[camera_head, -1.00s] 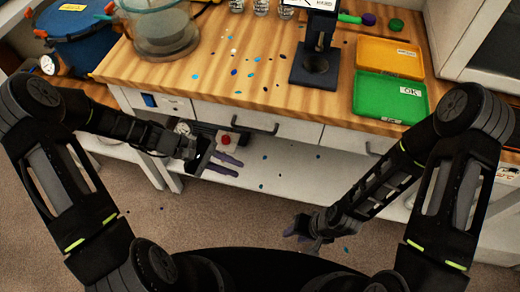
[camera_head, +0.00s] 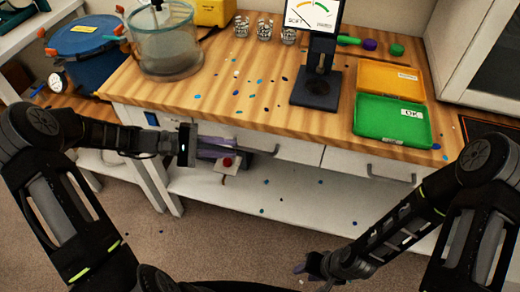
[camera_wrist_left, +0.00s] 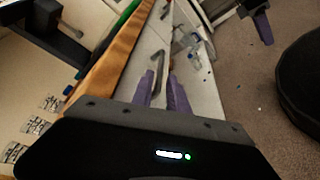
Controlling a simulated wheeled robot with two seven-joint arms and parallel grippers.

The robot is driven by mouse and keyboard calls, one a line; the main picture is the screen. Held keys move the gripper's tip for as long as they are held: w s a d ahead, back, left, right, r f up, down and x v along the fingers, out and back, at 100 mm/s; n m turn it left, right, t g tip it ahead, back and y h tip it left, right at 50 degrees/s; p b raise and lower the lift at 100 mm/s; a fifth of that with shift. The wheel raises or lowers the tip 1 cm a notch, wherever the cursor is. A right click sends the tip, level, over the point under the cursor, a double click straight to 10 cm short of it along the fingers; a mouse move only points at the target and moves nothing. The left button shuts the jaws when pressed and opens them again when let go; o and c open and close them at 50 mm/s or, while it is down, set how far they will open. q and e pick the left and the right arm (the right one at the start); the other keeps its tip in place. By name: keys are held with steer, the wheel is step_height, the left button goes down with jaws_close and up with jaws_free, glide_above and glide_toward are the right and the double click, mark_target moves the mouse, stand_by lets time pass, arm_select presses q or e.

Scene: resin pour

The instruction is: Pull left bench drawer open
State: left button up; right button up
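The left bench drawer (camera_head: 298,149) is a white front under the wooden top and looks closed. Its dark bar handle (camera_head: 262,150) is partly behind my left gripper's fingers; it also shows in the left wrist view (camera_wrist_left: 157,60), just beyond the fingertips. My left gripper (camera_head: 222,147) is in front of the drawer's left part, with purple fingers pointing right, towards the handle. In the left wrist view the fingers (camera_wrist_left: 162,78) are apart with nothing clearly between them. My right gripper (camera_head: 301,269) hangs low over the floor; its opening is unclear.
A box with a red button (camera_head: 228,162) is below the drawer, close to my left gripper. The right drawer handle (camera_head: 391,175) is further right. A gauge stand (camera_head: 316,90), a green tray (camera_head: 391,122) and a yellow tray (camera_head: 390,80) stand on the bench.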

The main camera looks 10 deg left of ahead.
mark_target(247, 150)
stand_by(0.3)
arm_select(q)
steer(key=shift+p+x, duration=0.45)
steer(key=shift+x, duration=3.45)
steer(key=shift+c, duration=0.3)
jaws_close()
